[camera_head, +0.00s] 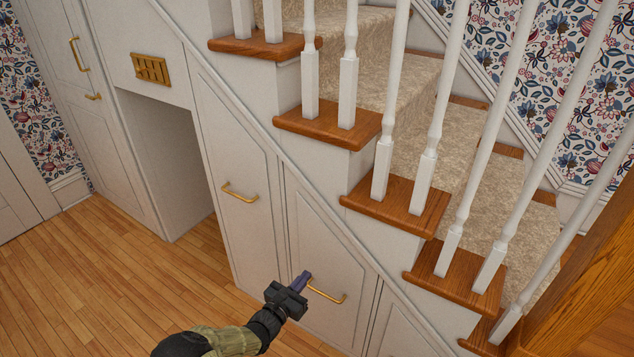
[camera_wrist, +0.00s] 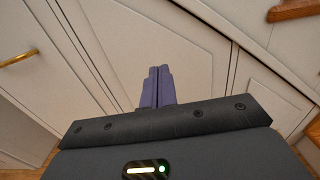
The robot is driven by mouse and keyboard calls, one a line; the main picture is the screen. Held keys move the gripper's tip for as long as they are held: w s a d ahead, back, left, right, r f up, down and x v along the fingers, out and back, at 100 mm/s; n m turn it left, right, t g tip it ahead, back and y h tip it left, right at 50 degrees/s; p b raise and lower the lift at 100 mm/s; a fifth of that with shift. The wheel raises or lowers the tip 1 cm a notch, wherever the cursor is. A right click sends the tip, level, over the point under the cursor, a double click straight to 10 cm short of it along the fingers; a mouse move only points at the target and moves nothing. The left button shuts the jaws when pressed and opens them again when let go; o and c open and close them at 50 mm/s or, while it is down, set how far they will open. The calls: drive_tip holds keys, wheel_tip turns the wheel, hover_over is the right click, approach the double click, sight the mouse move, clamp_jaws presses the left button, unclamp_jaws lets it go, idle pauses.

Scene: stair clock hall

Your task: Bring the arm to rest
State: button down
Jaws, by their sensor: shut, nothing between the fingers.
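My gripper (camera_head: 305,276) is at the lower middle of the head view, at the end of my arm, which reaches in from the bottom edge. Its fingers are together with nothing between them. They appear just left of the brass handle (camera_head: 327,292) on a white under-stair panel (camera_head: 325,260); I cannot tell whether they touch it. In the wrist view my gripper (camera_wrist: 159,70) shows two purple-grey fingers side by side, pointing at white panelling (camera_wrist: 140,40).
White panels with brass handles (camera_head: 240,193) line the stair side. An open recess (camera_head: 175,160) lies to the left. Wooden treads (camera_head: 328,124) with white balusters rise above, and a wooden post (camera_head: 580,285) stands at right. Wooden floor (camera_head: 100,270) is clear at lower left.

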drive_tip(key=s+d+r+m+g+y, duration=0.1)
drive_tip(key=s+d+r+m+g, duration=0.2)
drive_tip(key=s+d+m+g, duration=0.25)
drive_tip(key=s+d+r+m+g, duration=0.25)
drive_tip(key=d+m+g, duration=0.25)
drive_tip(key=d+m, duration=0.25)
drive_tip(key=s+d+r+m+g+y, duration=0.1)
drive_tip(key=s+d+r+m+g, duration=0.1)
drive_tip(key=s+d+m+g, duration=0.35)
drive_tip(key=s+d+r+m+t+y, duration=0.1)
drive_tip(key=s+d+r+m+y, duration=0.15)
drive_tip(key=r+m, duration=0.35)
drive_tip(key=s+d+r+m+t+y, duration=0.2)
drive_tip(key=s+r+m+y, duration=0.2)
drive_tip(key=r+m, duration=0.2)
wheel_tip(320, 180, up, 17)
drive_tip(key=p, duration=1.7)
drive_tip(key=shift+s, duration=0.3)
drive_tip(key=shift+f, duration=0.1)
